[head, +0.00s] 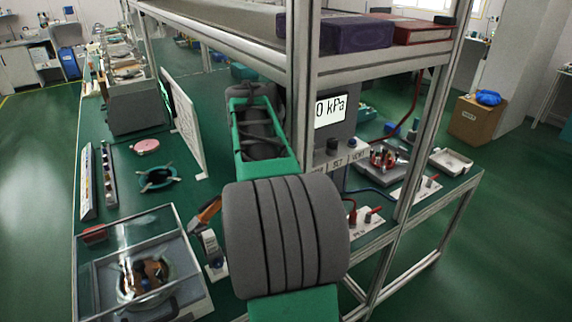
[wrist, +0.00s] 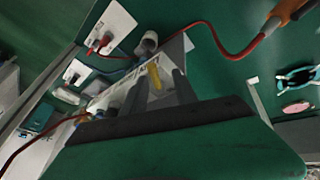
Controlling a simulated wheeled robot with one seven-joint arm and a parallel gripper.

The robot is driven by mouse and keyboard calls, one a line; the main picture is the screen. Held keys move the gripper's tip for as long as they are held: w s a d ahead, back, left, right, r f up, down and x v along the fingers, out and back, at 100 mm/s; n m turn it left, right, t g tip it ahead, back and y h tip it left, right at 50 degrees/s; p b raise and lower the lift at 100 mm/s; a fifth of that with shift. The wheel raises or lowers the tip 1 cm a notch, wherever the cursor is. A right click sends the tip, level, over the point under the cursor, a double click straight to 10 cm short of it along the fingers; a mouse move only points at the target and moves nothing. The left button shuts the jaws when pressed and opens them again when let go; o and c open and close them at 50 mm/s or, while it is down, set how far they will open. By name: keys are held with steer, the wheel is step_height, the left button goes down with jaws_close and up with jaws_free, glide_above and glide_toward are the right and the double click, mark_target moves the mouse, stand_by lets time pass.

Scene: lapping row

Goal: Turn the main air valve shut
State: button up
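A yellow lever (wrist: 155,76), which looks like a valve handle, stands by a pale labelled panel in the wrist view. I cannot read which valve it is. My gripper (wrist: 160,80) is open, with its two dark fingers on either side of the lever; a gap shows, and I cannot tell whether either finger touches it. In the head view my arm hides the gripper and the lever. A grey unit with a "0 kPa" display (head: 331,111) stands behind my arm, with a labelled panel and a dark knob (head: 333,147) below it.
White plates with red levers (head: 370,214) stand right of my arm; one shows in the wrist view (wrist: 107,27). A red hose (wrist: 225,50) runs to an orange handle (wrist: 287,10). A shelf post (head: 303,80) rises close to my arm. A clear-lidded box (head: 145,270) is at front left.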

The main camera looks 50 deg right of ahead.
steer(key=s+a+b, duration=0.1)
steer(key=s+a, duration=0.2)
steer(key=a, duration=0.6)
steer(key=shift+a, duration=0.25)
steer(key=shift+s, duration=0.1)
steer(key=shift+c, duration=0.3)
